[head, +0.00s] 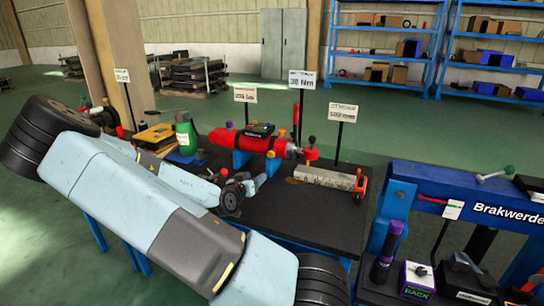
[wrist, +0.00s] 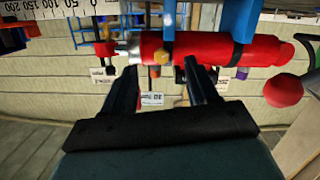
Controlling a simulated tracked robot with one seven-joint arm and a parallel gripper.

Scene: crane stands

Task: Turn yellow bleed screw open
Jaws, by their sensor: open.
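The red hydraulic cylinder (head: 226,139) lies level on blue supports on the dark bench in the head view. In the wrist view the red cylinder (wrist: 215,48) runs across the top of the picture, which appears upside down. The yellow bleed screw (wrist: 160,57), a small hex head, shows on the cylinder's lower edge there. My gripper (wrist: 160,64) is open, with one dark finger on each side of the screw in the picture. I cannot tell whether a finger touches it. My gripper (head: 254,183) is beside the cylinder in the head view.
A red ball-ended handle (wrist: 283,91) is right of my gripper in the wrist view. A green bottle (head: 185,135) and a yellow case (head: 154,134) stand left on the bench. Sign posts rise behind. A grey block (head: 325,177) lies right; a blue press frame (head: 405,185) stands beyond.

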